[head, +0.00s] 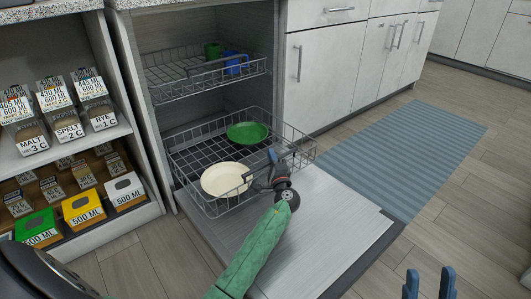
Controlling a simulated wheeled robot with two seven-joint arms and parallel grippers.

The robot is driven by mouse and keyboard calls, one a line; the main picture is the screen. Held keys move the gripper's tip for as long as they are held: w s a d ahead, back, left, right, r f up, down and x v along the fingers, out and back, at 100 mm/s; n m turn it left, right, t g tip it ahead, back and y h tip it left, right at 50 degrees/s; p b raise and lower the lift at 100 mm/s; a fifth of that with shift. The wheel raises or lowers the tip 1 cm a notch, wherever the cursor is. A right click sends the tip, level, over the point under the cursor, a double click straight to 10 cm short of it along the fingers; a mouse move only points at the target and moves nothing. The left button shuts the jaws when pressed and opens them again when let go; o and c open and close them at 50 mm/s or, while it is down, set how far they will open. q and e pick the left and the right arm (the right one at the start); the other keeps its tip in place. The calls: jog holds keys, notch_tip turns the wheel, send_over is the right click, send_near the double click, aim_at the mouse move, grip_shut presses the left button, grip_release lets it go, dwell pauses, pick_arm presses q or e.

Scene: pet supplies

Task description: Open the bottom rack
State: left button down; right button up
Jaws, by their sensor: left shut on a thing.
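The bottom rack (300,148) is a grey wire basket in the dishwasher, partly out over the lowered door. It holds a green plate (247,132) and a cream plate (226,179). My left gripper (262,172), on the green-sleeved arm, is shut on the rack's front wire. The gripper hides part of that front edge. My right gripper (429,284) shows only its two blue fingertips at the bottom right. They are apart, with nothing between them, away from the rack.
The upper rack (180,85) holds a green mug (212,51) and a blue mug (235,64). The open dishwasher door (335,215) lies flat below. A shelf (80,154) with labelled containers stands left. A blue striped rug (405,155) lies on clear floor at right, beside white cabinets (325,72).

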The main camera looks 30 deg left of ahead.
pick_arm(q)
jog(key=shift+s+d, duration=0.15)
jog(key=shift+d, duration=0.25)
jog(key=c, duration=1.7)
grip_release()
jog(key=shift+f, duration=0.1)
jog(key=shift+f, duration=0.1)
